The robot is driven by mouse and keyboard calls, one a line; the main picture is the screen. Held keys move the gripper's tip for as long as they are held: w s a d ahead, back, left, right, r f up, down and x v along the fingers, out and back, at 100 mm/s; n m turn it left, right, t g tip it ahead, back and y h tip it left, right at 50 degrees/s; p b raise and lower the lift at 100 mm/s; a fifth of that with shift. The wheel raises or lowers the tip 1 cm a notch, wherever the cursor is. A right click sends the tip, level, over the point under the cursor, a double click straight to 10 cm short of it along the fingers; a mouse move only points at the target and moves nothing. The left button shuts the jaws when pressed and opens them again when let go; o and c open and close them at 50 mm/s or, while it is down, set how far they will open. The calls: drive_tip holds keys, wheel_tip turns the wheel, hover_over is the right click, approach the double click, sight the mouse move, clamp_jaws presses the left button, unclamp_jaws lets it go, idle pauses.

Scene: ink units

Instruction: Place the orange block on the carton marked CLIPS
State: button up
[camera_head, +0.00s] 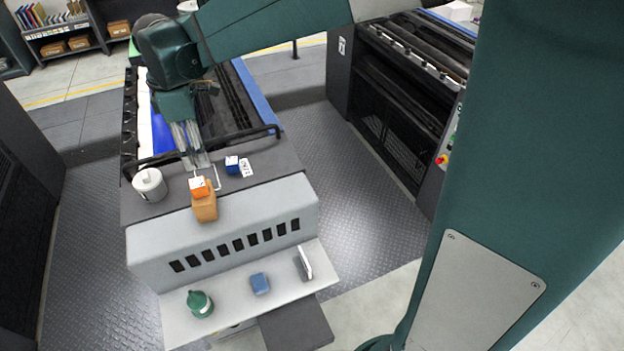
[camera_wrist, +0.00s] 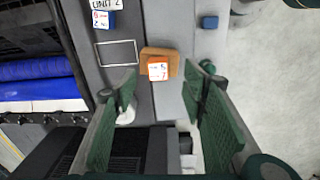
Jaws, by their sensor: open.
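The orange block (camera_head: 199,186), with a white label, appears to rest on the top of the brown carton (camera_head: 206,208). In the wrist view the block (camera_wrist: 158,70) overlaps the brown carton (camera_wrist: 147,54), ahead of my fingertips. Lettering on the carton is not readable, so I cannot tell whether it says CLIPS. My gripper (camera_head: 196,166) is open and points down close to the block. In the wrist view its green fingers (camera_wrist: 168,92) stand wide apart, with nothing held between them.
A blue labelled block (camera_head: 232,165) sits right of my gripper beside a white label. An empty white outline (camera_wrist: 118,53) lies on the dark top. A white roll (camera_head: 149,184) stands left. The lower shelf holds a green bottle (camera_head: 199,303) and another blue item (camera_head: 260,284).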

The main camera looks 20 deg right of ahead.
drive_tip(key=s+d+r+m+t, duration=0.35)
drive_tip(key=s+d+m, duration=0.45)
drive_tip(key=s+d, duration=0.55)
drive_tip(key=s+d+f+m+t, duration=0.3)
drive_tip(key=s+d+m, duration=0.5)
drive_tip(key=s+d, duration=0.2)
drive_tip(key=shift+s+d+f+m, duration=0.2)
drive_tip(key=shift+s+d+m, duration=0.1)
drive_tip(key=shift+m, duration=0.1)
